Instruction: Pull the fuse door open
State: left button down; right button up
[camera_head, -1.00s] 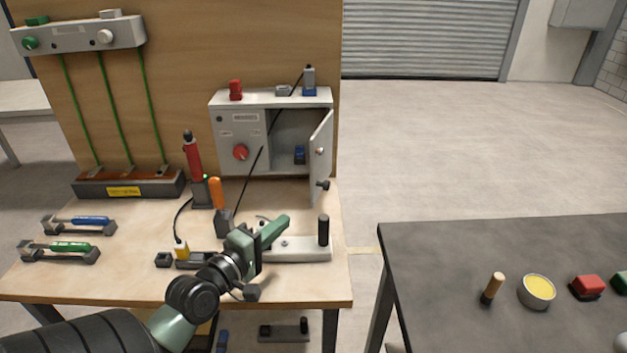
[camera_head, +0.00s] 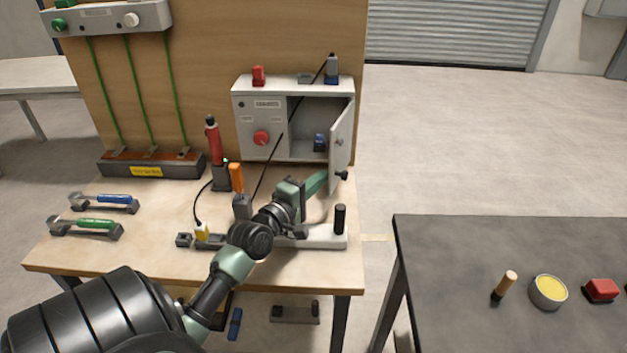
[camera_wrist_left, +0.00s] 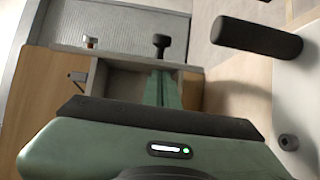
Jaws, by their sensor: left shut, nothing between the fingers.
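The grey fuse door (camera_head: 342,148) is hinged at the right side of the grey fuse box (camera_head: 262,128) and stands open, swung out toward me. A black knob (camera_head: 342,175) sticks out from its right face near the bottom. My left gripper (camera_head: 323,181) is shut and empty, its green fingers at the lower left of the door, on its inner side; I cannot tell if they touch it. In the left wrist view the green fingers (camera_wrist_left: 162,88) point at the door (camera_wrist_left: 125,57), with the black knob (camera_wrist_left: 161,44) just beyond them. My right gripper is not in view.
A white fixture with a black upright post (camera_head: 340,219) stands below the door. A dark table (camera_head: 450,260) stands at right, beyond a gap.

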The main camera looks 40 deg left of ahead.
aim_at(343, 179)
pick_arm(q)
jog(key=d+p, duration=0.1)
jog(key=w+d+p, duration=0.1)
jog(key=d, duration=0.1)
jog(key=d+p, duration=0.1)
jog(key=shift+w+d+r+p, duration=0.1)
jog(key=shift+w+d+p, duration=0.2)
jog(key=shift+w+p, duration=0.05)
jog(key=shift+s+d, duration=0.1)
dwell(0.3)
